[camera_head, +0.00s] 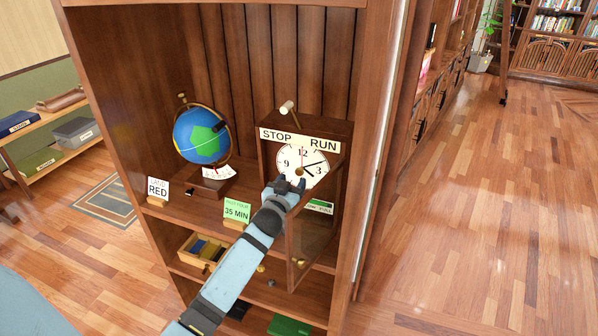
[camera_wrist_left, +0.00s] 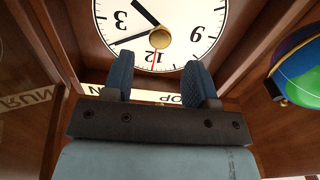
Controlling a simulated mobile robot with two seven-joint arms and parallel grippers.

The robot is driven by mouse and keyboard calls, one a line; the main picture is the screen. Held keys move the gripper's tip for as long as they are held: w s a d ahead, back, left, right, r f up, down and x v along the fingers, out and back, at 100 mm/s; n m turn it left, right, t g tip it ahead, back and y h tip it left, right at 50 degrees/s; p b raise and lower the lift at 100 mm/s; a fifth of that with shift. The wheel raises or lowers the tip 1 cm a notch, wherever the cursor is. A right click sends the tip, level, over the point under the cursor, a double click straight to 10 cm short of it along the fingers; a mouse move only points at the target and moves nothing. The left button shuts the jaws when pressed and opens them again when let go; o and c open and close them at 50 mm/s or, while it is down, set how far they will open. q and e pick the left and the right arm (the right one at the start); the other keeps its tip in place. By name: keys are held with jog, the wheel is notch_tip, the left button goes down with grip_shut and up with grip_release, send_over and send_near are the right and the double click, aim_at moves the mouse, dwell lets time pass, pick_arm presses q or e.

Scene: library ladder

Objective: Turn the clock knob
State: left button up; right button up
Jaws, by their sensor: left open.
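The clock (camera_head: 303,160) stands on a shelf of the wooden bookcase. Its white face also fills the top of the left wrist view, upside down (camera_wrist_left: 187,14). The brass clock knob (camera_wrist_left: 161,37) sits at the middle of the face, where the hands meet; it also shows in the head view (camera_head: 299,171). My left gripper (camera_head: 287,184) is in front of the lower face. In the left wrist view my left gripper (camera_wrist_left: 160,82) is open and empty, its two blue fingers on either side below the knob, apart from it. My right gripper is in neither view.
The clock's glass door (camera_head: 312,240) stands open beside my left arm. A lever (camera_head: 286,108) leans above the STOP/RUN label. A globe (camera_head: 202,135), a RED card (camera_head: 158,189) and a green 35 MIN card (camera_head: 237,211) stand to the left. Open floor (camera_head: 470,200) lies right.

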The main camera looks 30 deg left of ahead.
aim_at(299, 172)
pick_arm(q)
jog(key=x, duration=0.5)
jog(key=shift+w, duration=0.25)
jog(key=c, duration=0.9)
